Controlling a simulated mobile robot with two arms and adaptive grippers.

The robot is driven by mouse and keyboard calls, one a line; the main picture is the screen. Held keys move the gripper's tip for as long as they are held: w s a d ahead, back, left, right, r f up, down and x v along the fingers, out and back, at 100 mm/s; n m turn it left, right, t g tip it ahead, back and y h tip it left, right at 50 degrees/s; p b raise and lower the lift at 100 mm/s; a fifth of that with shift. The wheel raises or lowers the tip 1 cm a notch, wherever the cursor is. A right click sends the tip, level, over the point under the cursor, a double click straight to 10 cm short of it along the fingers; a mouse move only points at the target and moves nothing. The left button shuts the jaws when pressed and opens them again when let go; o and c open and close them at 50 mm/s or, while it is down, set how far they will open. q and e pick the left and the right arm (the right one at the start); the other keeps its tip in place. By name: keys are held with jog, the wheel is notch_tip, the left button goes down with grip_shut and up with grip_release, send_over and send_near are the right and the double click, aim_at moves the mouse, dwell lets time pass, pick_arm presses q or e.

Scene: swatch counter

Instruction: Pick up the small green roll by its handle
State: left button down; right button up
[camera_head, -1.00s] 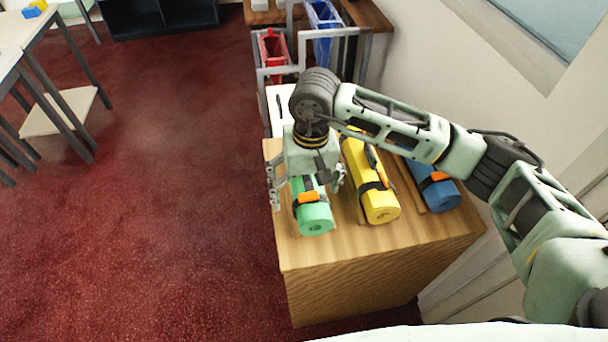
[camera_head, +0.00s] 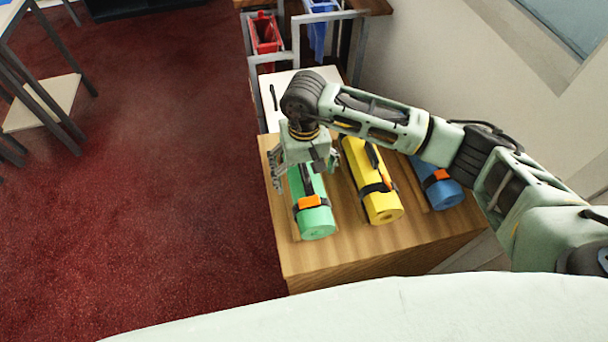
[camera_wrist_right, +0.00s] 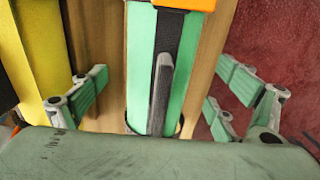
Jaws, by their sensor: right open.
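The green roll (camera_head: 316,222) lies lengthwise at the left side of the wooden counter top, with a dark strap, an orange buckle and a dark handle (camera_head: 306,182) along its top. My right gripper (camera_head: 303,173) is open over the far part of the roll and hides its far end. In the right wrist view, the open fingers of the right gripper (camera_wrist_right: 165,85) stand apart on either side of the green roll (camera_wrist_right: 141,60). The grey handle (camera_wrist_right: 160,92) runs between them, with nothing gripped. My left gripper is not in view.
A yellow roll (camera_head: 380,205) lies right of the green one, also near the left finger in the wrist view (camera_wrist_right: 38,55). A blue roll (camera_head: 443,192) lies further right. Wooden strips separate the rolls. Behind stand red (camera_head: 265,35) and blue bins.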

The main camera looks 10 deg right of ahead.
jog(key=shift+f, duration=1.05)
jog(key=shift+w, duration=0.1)
jog(key=c, duration=0.4)
pick_arm(q)
jog(key=shift+w+d+r, duration=0.1)
jog(key=shift+w+r, duration=0.25)
jog(key=shift+w, duration=0.4)
pick_arm(e)
jog(key=c, duration=1)
